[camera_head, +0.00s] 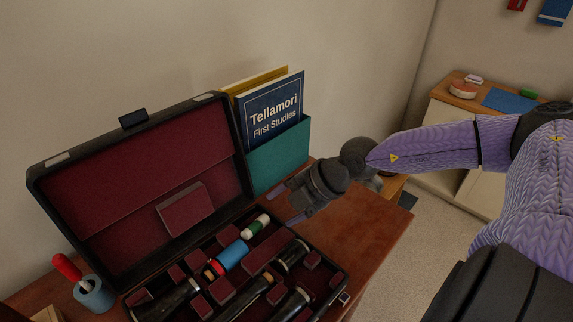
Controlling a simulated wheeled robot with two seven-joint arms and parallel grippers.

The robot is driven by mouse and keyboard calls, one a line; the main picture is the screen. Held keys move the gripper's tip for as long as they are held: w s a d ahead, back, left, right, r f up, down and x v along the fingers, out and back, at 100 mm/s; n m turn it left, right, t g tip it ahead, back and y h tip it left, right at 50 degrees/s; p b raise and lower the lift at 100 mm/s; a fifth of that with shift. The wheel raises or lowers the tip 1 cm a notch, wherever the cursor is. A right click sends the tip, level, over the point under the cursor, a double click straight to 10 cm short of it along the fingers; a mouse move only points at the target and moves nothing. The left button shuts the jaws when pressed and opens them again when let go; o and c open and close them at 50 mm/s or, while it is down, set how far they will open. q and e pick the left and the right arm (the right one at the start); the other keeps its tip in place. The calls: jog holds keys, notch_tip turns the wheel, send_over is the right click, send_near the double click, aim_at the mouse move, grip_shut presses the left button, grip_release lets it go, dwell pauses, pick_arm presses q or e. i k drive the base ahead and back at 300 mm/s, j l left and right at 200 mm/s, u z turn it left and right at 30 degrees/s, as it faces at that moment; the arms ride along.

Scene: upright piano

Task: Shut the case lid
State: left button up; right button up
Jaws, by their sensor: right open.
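The black case stands open on the brown wooden top. Its raised lid (130,165) has a dark red lining and leans back near the wall. The case base (342,290) holds several black instrument pieces and red padded blocks. A blue cylinder (232,256) and a green-and-white cylinder (256,226) also lie in it. My right gripper (284,204) is open and empty, to the right of the lid and above the back right of the base. It appears apart from the lid. My left gripper is not in view.
A teal holder (280,158) with a blue book (274,112) stands right behind the lid, close to my right gripper. A blue cup (95,294) with a red-handled tool is at the lower left. Bare wood (365,225) lies right of the case.

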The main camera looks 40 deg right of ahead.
aim_at(131, 199)
jog(key=k+l, duration=0.75)
jog(key=l, duration=0.2)
